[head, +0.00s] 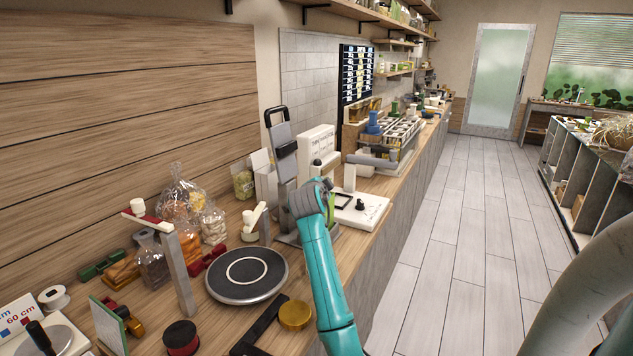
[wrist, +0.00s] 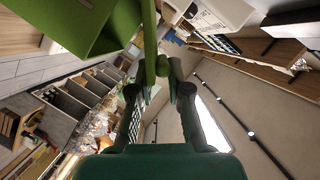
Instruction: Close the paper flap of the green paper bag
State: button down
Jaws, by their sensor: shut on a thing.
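The green paper bag (wrist: 90,22) fills the top left of the wrist view, close to the camera. Its flap (wrist: 150,42) is a thin green strip that runs down between the fingers. My gripper (wrist: 160,78) is shut on this flap, with a dark finger on each side of it. In the head view my teal arm reaches to the counter by the lever-arm device, and it hides the fingers and most or all of the bag. The flap's fold line and the bag's opening cannot be made out clearly.
On the counter in the head view stand a round black turntable (head: 247,274), a gold lid (head: 295,314), a grey lever-arm device (head: 282,150) and a white scale-like device (head: 357,208). Filled clear bags (head: 180,200) stand at the left. The floor aisle (head: 440,265) at the right is clear.

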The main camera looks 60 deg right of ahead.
jog(key=shift+s+f+m+t+h, duration=0.25)
jog(key=shift+s+f+m+t, duration=0.25)
jog(key=shift+m, duration=0.45)
jog(key=shift+s+f+m+t+h, duration=0.25)
jog(key=shift+s+f+m, duration=0.15)
jog(key=shift+f+m, duration=0.45)
jog(key=shift+r, duration=0.1)
jog(key=c, duration=1.2)
grip_release()
